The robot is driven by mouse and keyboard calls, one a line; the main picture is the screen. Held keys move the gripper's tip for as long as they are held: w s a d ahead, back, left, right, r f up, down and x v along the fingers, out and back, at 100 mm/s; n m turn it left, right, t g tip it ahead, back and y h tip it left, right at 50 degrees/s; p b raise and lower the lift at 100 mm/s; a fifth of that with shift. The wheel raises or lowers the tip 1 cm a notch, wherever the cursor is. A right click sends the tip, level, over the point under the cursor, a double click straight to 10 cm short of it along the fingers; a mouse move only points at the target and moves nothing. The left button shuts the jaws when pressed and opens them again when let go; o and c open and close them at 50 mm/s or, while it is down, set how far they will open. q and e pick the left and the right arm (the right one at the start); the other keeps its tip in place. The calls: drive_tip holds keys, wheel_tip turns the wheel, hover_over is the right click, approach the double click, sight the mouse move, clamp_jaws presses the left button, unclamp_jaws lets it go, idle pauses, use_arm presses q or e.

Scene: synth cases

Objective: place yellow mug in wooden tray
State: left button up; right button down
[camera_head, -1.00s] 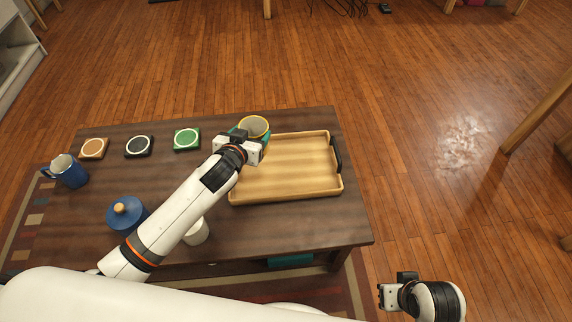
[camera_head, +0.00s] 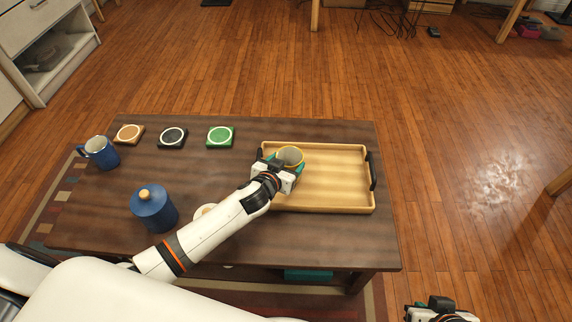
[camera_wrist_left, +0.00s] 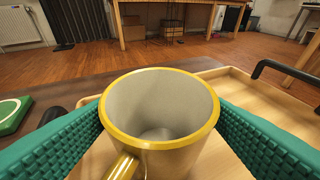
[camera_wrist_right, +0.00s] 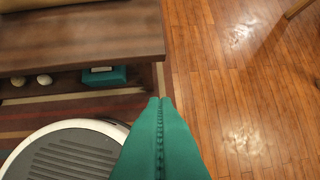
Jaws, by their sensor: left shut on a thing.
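The yellow mug (camera_head: 290,155) is upright between the teal fingers of my left gripper (camera_head: 286,166), over the left part of the wooden tray (camera_head: 335,185). In the left wrist view, the mug (camera_wrist_left: 160,110) has a yellow rim, a pale, empty inside and a handle toward the camera. The fingers press on its two sides. The tray (camera_wrist_left: 265,105) shows around it; I cannot tell whether the mug's base touches the tray floor. My right gripper (camera_wrist_right: 160,105) is shut and empty, away from the table; its wrist shows at the bottom right of the head view.
Brown, black and green coasters (camera_head: 219,136) lie along the table's back edge. A blue mug (camera_head: 101,153) and a blue lidded jar (camera_head: 154,209) stand at the left. A pale round thing is partly hidden by my left arm. The tray's right part is empty.

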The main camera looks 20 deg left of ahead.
drive_tip(key=shift+w, duration=0.2)
use_arm(q)
drive_tip(key=o, duration=1.1)
drive_tip(key=shift+o, duration=0.2)
use_arm(e)
drive_tip(key=shift+w+a+r, duration=0.1)
drive_tip(key=shift+r, duration=0.05)
use_arm(q)
drive_tip(key=s+a+r+g+p, duration=0.1)
drive_tip(key=s+g, duration=0.2)
drive_tip(key=s, duration=0.7)
drive_tip(key=s+r+g+p, duration=0.1)
drive_tip(key=s+r+g, duration=0.1)
drive_tip(key=s, duration=0.9)
drive_tip(key=s+a+r+g+y+p, duration=0.1)
drive_tip(key=s+g, duration=0.4)
drive_tip(key=s, duration=0.5)
drive_tip(key=shift+s+a+r+m, duration=0.2)
drive_tip(key=shift+s+a+m, duration=0.1)
drive_tip(key=shift+s+m, duration=0.1)
use_arm(e)
drive_tip(key=s+g, duration=0.1)
drive_tip(key=s, duration=0.1)
drive_tip(key=s+d+g, duration=0.1)
drive_tip(key=shift+s+d, duration=0.1)
drive_tip(key=shift+s, duration=0.3)
